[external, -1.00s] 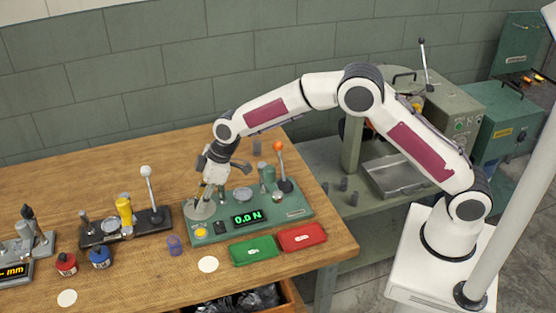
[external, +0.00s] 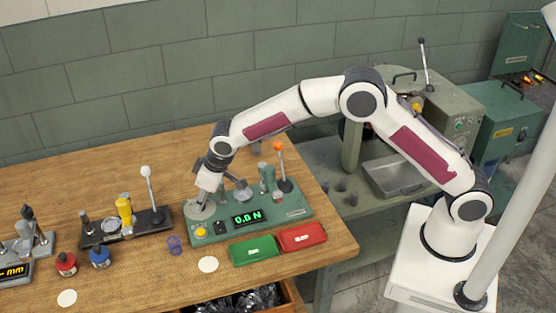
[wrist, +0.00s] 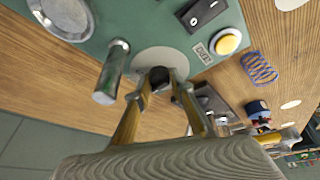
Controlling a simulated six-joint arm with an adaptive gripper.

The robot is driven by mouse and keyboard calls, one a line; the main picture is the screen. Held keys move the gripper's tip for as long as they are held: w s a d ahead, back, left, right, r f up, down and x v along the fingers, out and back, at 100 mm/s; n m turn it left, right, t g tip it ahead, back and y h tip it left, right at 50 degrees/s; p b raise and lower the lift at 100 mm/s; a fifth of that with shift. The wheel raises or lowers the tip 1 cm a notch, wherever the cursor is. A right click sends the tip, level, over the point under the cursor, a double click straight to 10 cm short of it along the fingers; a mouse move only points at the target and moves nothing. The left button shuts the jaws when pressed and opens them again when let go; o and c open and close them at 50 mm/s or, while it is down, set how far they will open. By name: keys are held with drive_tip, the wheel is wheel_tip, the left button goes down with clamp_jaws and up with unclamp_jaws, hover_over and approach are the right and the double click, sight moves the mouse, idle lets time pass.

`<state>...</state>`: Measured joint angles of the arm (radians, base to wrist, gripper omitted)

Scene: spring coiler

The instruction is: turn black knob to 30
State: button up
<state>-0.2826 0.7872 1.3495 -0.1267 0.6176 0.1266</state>
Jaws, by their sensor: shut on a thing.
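The green force tester (external: 290,210) stands on the wooden bench, its lit display (external: 247,217) reading 0.0 N. A pale grey round dial plate (external: 200,211) lies at its left end, also in the wrist view (wrist: 172,59). My gripper (external: 203,203) is low over this plate. In the wrist view, my gripper (wrist: 170,82) has its fingertips close together over the plate, shut on the black knob. The knob is mostly hidden by the fingertips, and I cannot read its pointer or any scale.
A metal post (wrist: 111,72) stands close to the fingers on the tester. A yellow button (external: 200,231) and black switch (external: 220,227) are at its front. A purple spring (external: 174,244) lies left of it. Green (external: 254,250) and red (external: 302,237) trays sit in front.

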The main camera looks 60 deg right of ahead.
idle(0.4)
drive_tip(key=o, duration=1.1)
drive_tip(key=shift+r, duration=0.1)
drive_tip(key=v, duration=1.2)
drive_tip(key=shift+a, duration=0.1)
